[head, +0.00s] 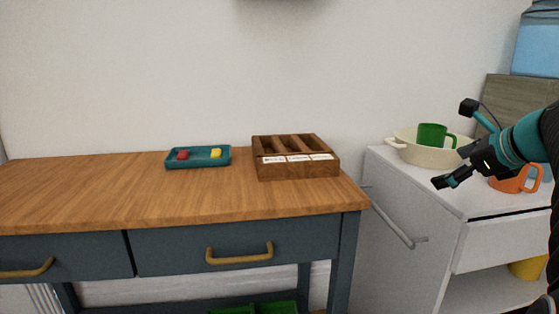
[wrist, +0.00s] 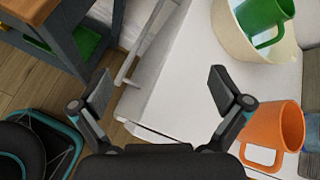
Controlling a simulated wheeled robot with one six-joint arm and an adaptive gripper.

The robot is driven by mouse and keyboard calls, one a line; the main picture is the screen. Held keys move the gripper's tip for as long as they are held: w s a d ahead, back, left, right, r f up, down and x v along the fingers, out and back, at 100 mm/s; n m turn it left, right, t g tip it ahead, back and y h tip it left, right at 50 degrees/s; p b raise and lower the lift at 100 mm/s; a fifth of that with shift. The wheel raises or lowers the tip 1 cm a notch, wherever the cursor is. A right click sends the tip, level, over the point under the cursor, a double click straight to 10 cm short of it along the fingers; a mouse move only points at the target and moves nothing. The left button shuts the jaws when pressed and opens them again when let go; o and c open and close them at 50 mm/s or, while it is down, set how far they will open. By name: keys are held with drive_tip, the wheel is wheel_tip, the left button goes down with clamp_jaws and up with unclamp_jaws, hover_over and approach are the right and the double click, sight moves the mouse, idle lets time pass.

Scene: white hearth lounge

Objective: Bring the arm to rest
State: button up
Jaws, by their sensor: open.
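My gripper (head: 452,168) is at the right in the head view, in the air over the white cabinet's front part. In the wrist view, my gripper (wrist: 158,92) has its two fingers spread wide, with nothing between them but the cabinet's white top and edge behind. It is open and empty. My teal and black arm reaches in from the right edge of the head view.
A cream bowl (head: 404,149) holding a green mug (head: 432,136) and an orange mug (head: 520,180) stand on the white cabinet (head: 400,228). Left is a wooden-topped table (head: 100,195) with a teal tray (head: 198,164) and a wooden compartment box (head: 290,172).

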drive_tip(key=s+a+f+n+g+p, duration=0.1)
drive_tip(key=s+a+f+n, duration=0.1)
drive_tip(key=a+f+n, duration=0.3)
drive_tip(key=s+a+n+g, duration=0.2)
drive_tip(key=a+n, duration=0.1)
drive_tip(key=a, duration=0.4)
drive_tip(key=s+a+f+n+g+h+p, duration=0.2)
drive_tip(key=s+a+f+n, duration=0.9)
drive_tip(key=n, duration=0.8)
drive_tip(key=s+f, duration=0.2)
drive_tip(key=s, duration=0.2)
drive_tip(key=shift+a, duration=0.4)
drive_tip(key=shift+s, duration=0.1)
